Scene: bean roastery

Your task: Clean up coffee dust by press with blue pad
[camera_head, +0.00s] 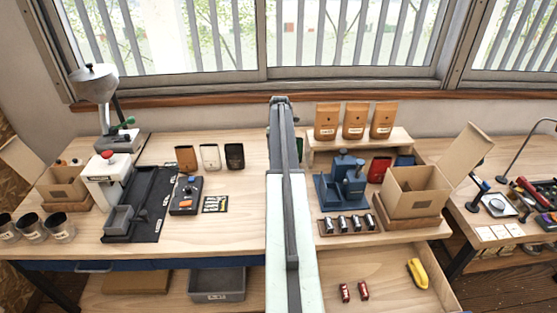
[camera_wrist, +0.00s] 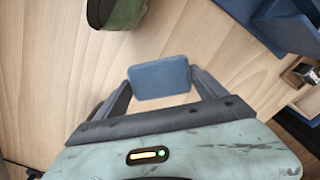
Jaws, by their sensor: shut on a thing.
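My gripper (camera_wrist: 160,82) is shut on the blue pad (camera_wrist: 160,76), a small rounded block held between its two fingers above the pale wooden table. In the head view my arm hides the gripper and the pad. The blue press (camera_head: 343,183) stands on the table just right of my arm. Part of a blue body, apparently the press (camera_wrist: 284,24), shows at the top right of the wrist view, apart from the pad. I cannot make out coffee dust in either view.
A dark green rounded object (camera_wrist: 116,10) is at the top of the wrist view. Several small capsules (camera_head: 343,224) line up before the press. An open cardboard box (camera_head: 413,193) stands right of it, and a shelf with brown bags (camera_head: 354,120) behind.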

